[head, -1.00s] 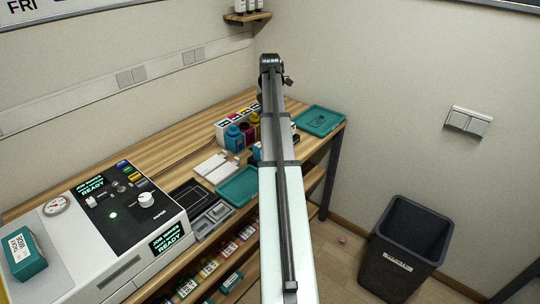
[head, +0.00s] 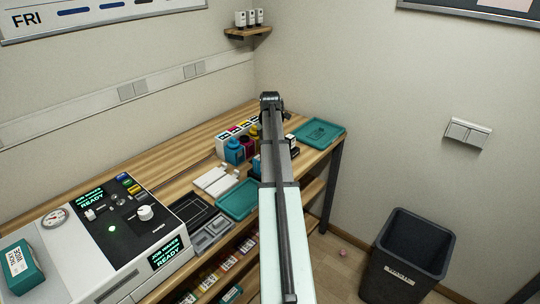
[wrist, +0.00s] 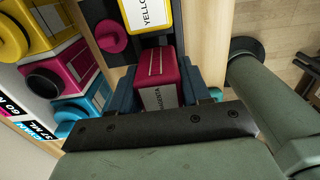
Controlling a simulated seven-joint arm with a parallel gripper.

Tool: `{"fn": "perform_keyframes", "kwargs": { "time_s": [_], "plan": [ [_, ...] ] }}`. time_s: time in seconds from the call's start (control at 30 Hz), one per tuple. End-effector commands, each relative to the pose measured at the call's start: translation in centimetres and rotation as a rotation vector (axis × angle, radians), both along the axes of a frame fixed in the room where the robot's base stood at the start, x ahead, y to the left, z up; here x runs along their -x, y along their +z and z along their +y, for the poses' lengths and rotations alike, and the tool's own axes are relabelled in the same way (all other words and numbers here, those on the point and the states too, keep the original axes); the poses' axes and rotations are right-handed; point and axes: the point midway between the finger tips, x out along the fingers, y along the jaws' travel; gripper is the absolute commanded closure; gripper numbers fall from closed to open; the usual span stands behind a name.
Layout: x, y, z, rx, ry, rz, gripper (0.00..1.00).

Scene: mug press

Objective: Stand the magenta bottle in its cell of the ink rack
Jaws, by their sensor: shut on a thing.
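My gripper (wrist: 163,85) is shut on the magenta bottle (wrist: 155,68) in the wrist view, with a dark jaw on each side. The bottle's white label reads MAGENTA. A yellow bottle (wrist: 148,12) labelled YELLOW is just beyond it. Beside the yellow bottle, a round magenta disc (wrist: 110,37) shows on a dark surface (wrist: 92,13), apparently part of the ink rack. I cannot tell whether the held bottle touches anything below. In the head view my arm hides the gripper and the held bottle.
Larger yellow (wrist: 60,22), magenta (wrist: 62,72) and cyan (wrist: 92,101) containers stand close on the left in the wrist view. In the head view, teal trays lie behind (head: 333,129) and in front (head: 238,199). A bin (head: 405,255) stands on the floor.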

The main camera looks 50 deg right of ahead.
Motion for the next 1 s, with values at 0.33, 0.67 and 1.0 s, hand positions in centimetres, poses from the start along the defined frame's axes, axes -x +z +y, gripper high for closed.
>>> {"fn": "perform_keyframes", "kwargs": {
  "time_s": [0.33,0.67,1.0],
  "plan": [
    [0.0,-3.0,0.0,0.001,0.000,0.000,0.89],
    [0.0,-3.3,0.0,0.000,0.000,0.000,0.52],
    [0.0,-3.2,0.0,0.000,0.000,0.000,0.28]
  ]
}}
